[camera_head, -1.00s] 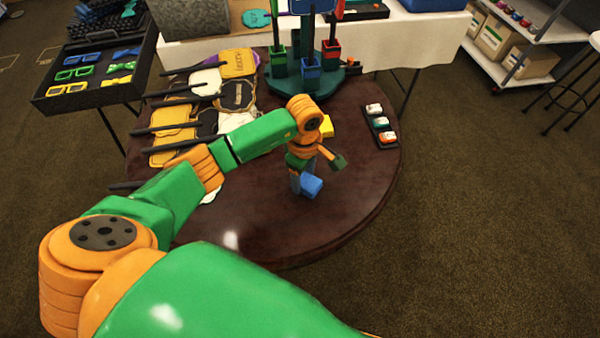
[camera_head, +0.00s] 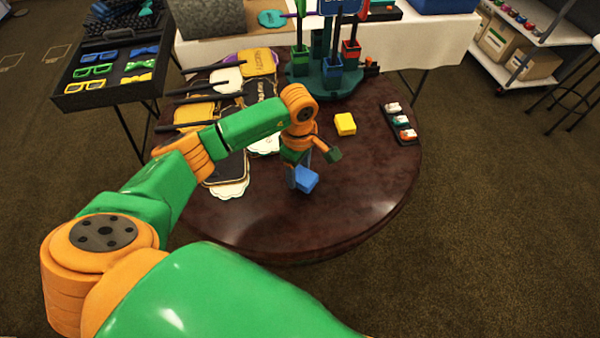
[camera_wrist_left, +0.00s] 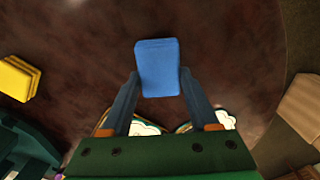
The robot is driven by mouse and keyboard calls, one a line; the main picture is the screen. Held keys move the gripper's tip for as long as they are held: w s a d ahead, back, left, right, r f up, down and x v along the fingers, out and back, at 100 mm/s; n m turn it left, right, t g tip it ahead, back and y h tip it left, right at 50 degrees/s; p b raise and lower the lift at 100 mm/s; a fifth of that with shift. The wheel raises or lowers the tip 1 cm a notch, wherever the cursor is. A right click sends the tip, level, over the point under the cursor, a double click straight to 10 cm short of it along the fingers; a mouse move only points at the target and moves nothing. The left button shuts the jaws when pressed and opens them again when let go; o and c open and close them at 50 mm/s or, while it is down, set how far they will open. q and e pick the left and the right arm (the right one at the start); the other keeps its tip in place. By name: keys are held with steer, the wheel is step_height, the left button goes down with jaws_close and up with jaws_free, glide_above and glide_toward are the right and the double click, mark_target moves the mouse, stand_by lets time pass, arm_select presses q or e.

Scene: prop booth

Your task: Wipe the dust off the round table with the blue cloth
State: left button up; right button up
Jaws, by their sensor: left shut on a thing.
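The round table (camera_head: 350,205) is dark reddish brown and glossy; the wrist view shows cloudy patches on its top (camera_wrist_left: 85,50). The blue cloth (camera_head: 306,179) is a small folded block near the middle of the table's front half. My left gripper (camera_head: 298,182) is shut on the cloth, which also shows between its two fingers in the left wrist view (camera_wrist_left: 158,68). The cloth is at or just above the tabletop; I cannot tell if it touches. My right gripper is not in view.
A yellow block (camera_head: 345,124) lies right of my left wrist. A black tray with small items (camera_head: 402,124) is near the right edge. Paddle signs (camera_head: 228,188) cover the left side. A green stand (camera_head: 325,78) is at the back.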

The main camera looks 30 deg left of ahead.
arm_select(q)
step_height(320, 180, up, 2)
steer(key=shift+w+d+p, duration=0.15)
steer(key=shift+p, duration=0.4)
step_height(320, 180, up, 2)
steer(key=shift+r+p, duration=0.15)
steer(key=shift+p, duration=0.65)
steer(key=shift+r+p, duration=0.35)
steer(key=shift+r, duration=0.25)
